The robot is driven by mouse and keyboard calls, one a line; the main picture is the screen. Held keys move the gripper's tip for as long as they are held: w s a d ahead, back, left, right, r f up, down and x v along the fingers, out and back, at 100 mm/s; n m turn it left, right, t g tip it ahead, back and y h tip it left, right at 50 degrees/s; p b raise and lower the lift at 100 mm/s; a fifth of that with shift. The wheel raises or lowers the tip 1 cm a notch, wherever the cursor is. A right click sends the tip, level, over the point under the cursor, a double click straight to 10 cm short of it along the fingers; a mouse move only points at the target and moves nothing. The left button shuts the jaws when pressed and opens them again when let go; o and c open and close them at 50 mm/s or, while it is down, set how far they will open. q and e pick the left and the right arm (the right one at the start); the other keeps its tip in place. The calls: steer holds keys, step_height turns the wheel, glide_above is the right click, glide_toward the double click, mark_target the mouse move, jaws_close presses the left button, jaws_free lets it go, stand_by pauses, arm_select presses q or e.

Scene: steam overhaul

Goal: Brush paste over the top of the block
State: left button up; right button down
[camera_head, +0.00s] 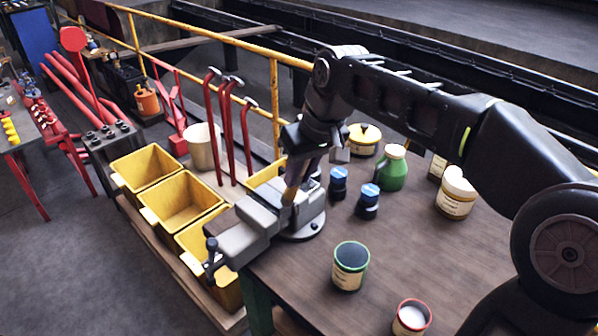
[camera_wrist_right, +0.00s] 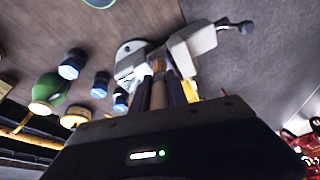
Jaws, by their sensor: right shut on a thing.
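My right gripper (camera_head: 302,160) points down over the grey bench vise (camera_head: 247,232) at the table's near left corner. It is shut on a brush with a brown handle (camera_head: 291,190). In the right wrist view the two dark fingers (camera_wrist_right: 160,92) close around the brush, and its lower end is at the vise (camera_wrist_right: 195,42). I cannot make out the block clearly; the gripper and brush cover part of the vise. A green-rimmed tin (camera_head: 350,267) and a red-rimmed tin with pale contents (camera_head: 411,318) stand open on the table. I cannot tell which holds the paste.
Blue-capped bottles (camera_head: 368,202), a green jug (camera_head: 392,168), a white-lidded jar (camera_head: 456,195) and a yellow-lidded tin (camera_head: 364,140) stand behind on the table (camera_head: 300,275). Yellow bins (camera_head: 146,166) and red-handled tools (camera_head: 228,130) are at left. The table's middle is clear.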

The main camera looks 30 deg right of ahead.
steer(key=shift+f+b, duration=0.45)
steer(key=shift+f, duration=0.2)
steer(key=shift+w+a+r+p, duration=0.15)
steer(key=shift+w+a+p, duration=0.05)
steer(key=shift+w+p, duration=0.2)
steer(key=shift+w+a+r+p, duration=0.1)
steer(key=shift+w+a+p, duration=0.1)
steer(key=shift+w+p, duration=0.2)
steer(key=shift+w+a+f, duration=0.1)
steer(key=shift+w+a, duration=0.05)
steer(key=shift+w, duration=0.45)
steer(key=shift+f, duration=0.1)
steer(key=shift+w+a+p, duration=0.25)
steer(key=shift+w+p, duration=0.3)
steer(key=shift+p, duration=0.1)
steer(key=shift+w+a+p, duration=0.15)
steer(key=shift+w+p, duration=0.1)
steer(key=shift+w, duration=0.25)
steer(key=shift+w+a+p, duration=0.15)
steer(key=shift+w+p, duration=0.1)
steer(key=shift+w, duration=0.25)
